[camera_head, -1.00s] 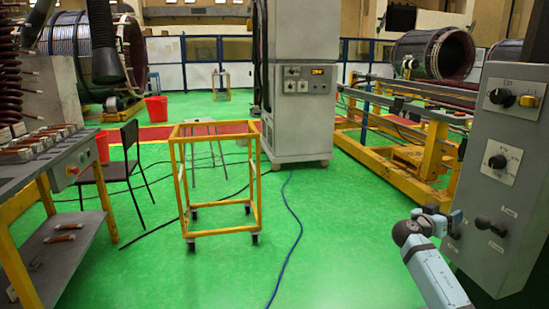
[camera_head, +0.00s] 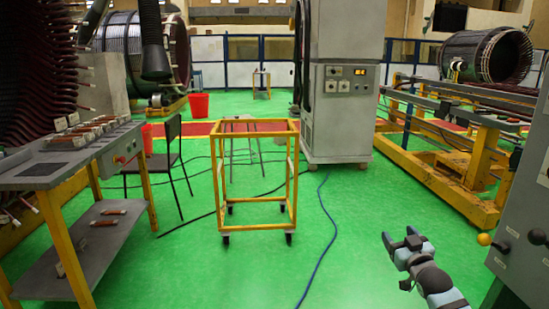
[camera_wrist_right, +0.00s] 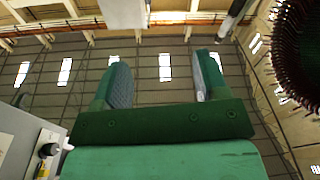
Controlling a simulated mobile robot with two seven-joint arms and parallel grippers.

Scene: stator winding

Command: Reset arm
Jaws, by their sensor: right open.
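My right gripper (camera_head: 400,244) is at the lower right of the head view, over the green floor and left of the grey control cabinet. In the right wrist view its two fingers (camera_wrist_right: 160,85) stand wide apart with nothing between them. The wrist camera looks up at the ceiling. My left gripper is not in either view.
The grey control cabinet (camera_head: 530,215) with knobs stands close at the right. A yellow wheeled frame (camera_head: 224,195) stands mid-floor. A workbench (camera_head: 45,170) with several parts is at the left, beside a black chair (camera_head: 172,150). A blue cable (camera_head: 322,255) crosses the floor.

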